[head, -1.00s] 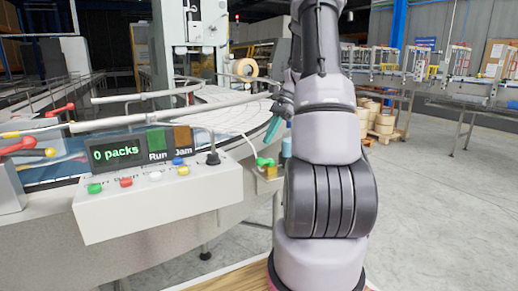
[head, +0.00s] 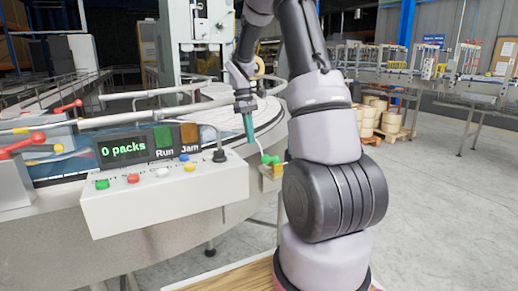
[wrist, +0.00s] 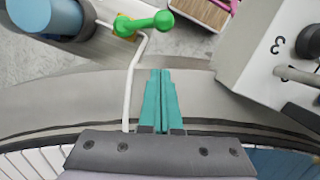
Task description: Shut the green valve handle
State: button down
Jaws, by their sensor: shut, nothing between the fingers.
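The green valve handle (head: 270,160) sits on a small brass fitting at the edge of the conveyor, to the right of the control box. In the wrist view the green valve handle (wrist: 146,23) lies at the top, a short bar with rounded ends. My gripper (head: 250,139) points down above the conveyor edge, left of the handle and apart from it. In the wrist view my gripper (wrist: 162,73) has its teal fingers together with nothing between them, pointing toward the handle with a gap.
The white control box (head: 165,190) with buttons and a "0 packs" display stands left of my gripper. A blue cylinder (wrist: 48,14) is beside the handle, and a white tube (wrist: 130,85) runs from the valve. Open floor (head: 440,200) lies to the right.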

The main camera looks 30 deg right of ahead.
aim_at(269, 159)
jog(key=s+f, duration=0.1)
jog(key=s+d+f, duration=0.1)
jog(key=s+f, duration=0.1)
jog(key=s, duration=0.1)
jog(key=shift+d+f, duration=0.25)
jog(key=shift+f, duration=0.05)
jog(key=shift+s+n, duration=0.5)
jog(key=shift+n, duration=0.3)
jog(key=shift+s+d+n+h, duration=0.15)
jog(key=shift+s+n+h, duration=0.25)
jog(key=shift+n, duration=0.4)
jog(key=s+n, duration=0.1)
jog(key=s+d+n, duration=0.1)
jog(key=n, duration=0.1)
jog(key=shift+t, duration=0.4)
jog(key=n, duration=0.2)
jog(key=s+d+n, duration=0.2)
jog(key=n, duration=0.1)
jog(key=shift+s+d+n+t+h, duration=0.15)
jog(key=shift+d+n+t+h, duration=0.15)
jog(key=shift+t+h, duration=0.1)
